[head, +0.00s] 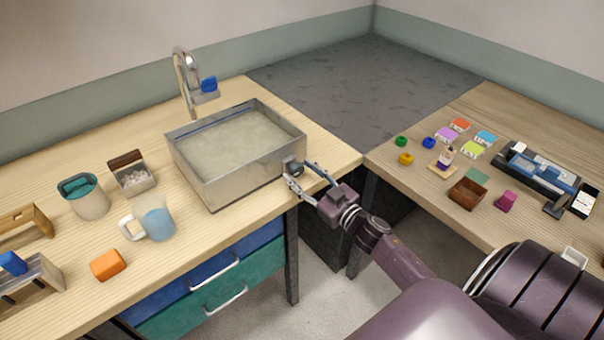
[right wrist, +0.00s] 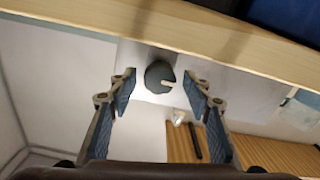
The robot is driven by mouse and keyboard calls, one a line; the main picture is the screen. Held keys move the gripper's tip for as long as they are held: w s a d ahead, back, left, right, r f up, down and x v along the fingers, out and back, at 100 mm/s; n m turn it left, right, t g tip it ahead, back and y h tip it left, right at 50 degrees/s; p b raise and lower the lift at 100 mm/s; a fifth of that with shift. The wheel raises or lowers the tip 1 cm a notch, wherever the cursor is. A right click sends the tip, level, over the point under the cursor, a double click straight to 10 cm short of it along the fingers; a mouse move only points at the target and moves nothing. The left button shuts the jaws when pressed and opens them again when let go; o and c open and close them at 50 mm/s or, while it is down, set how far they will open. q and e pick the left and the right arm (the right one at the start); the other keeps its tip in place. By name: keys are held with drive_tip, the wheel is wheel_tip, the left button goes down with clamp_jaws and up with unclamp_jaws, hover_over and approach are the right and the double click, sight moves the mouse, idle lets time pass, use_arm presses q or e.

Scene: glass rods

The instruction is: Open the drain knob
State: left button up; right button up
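The drain knob (right wrist: 159,75) is a dark round knob with a pale mark. In the right wrist view it sits on the pale metal wall of the sink basin, between my two fingertips. In the head view the knob (head: 296,168) is at the right end of the basin's front wall, partly hidden by my fingers. The metal sink basin (head: 243,178) stands on the wooden counter and holds murky liquid. My right gripper (head: 299,174) is open, one finger on each side of the knob, with gaps visible on both sides. My left gripper is out of view.
A faucet (head: 186,75) with a blue handle stands behind the basin. A mug (head: 158,220), a teal-topped container (head: 84,196) and an orange block (head: 108,265) are on the counter left. A second table (head: 420,195) with small items is right, past a gap.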

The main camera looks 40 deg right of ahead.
drive_tip(key=c, duration=1)
drive_tip(key=shift+c, duration=0.2)
drive_tip(key=n, duration=0.4)
drive_tip(key=n+b, duration=0.1)
drive_tip(key=n, duration=0.3)
drive_tip(key=shift+n, duration=0.3)
drive_tip(key=n+b, duration=0.1)
drive_tip(key=n, duration=0.3)
drive_tip(key=n+b, duration=0.1)
drive_tip(key=n, duration=0.4)
drive_tip(key=shift+a+b, duration=0.1)
drive_tip(key=shift+b, duration=0.25)
drive_tip(key=shift+f+n, duration=0.1)
drive_tip(key=shift+n, duration=0.2)
